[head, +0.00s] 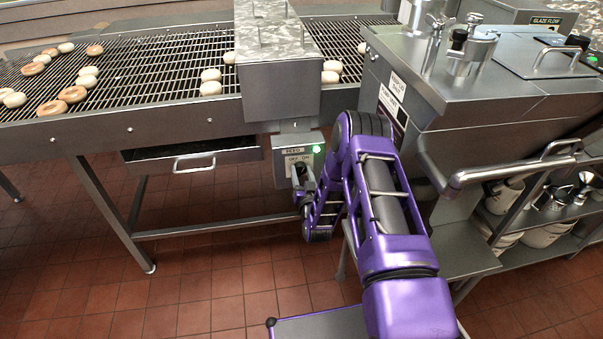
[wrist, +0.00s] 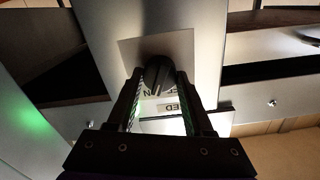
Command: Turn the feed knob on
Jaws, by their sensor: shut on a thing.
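The feed control box (head: 293,152) hangs under the steel hood at the conveyor's front side. It has a "FEED" label with "OFF" and "ON" marks, and a green light (head: 316,149) glows at its upper right. The black feed knob (wrist: 158,76) sits between my two fingers in the wrist view. My gripper (wrist: 160,85) is shut on the knob. In the head view my gripper (head: 300,178) is at the box's front, and it partly hides the knob. The knob's exact pointing is hard to tell.
A wire conveyor (head: 140,75) carries several doughnuts behind the box. A drawer (head: 190,157) with a handle is to the left. A steel glaze tank (head: 480,100) with a rail (head: 510,168) stands at the right. The tiled floor at front left is clear.

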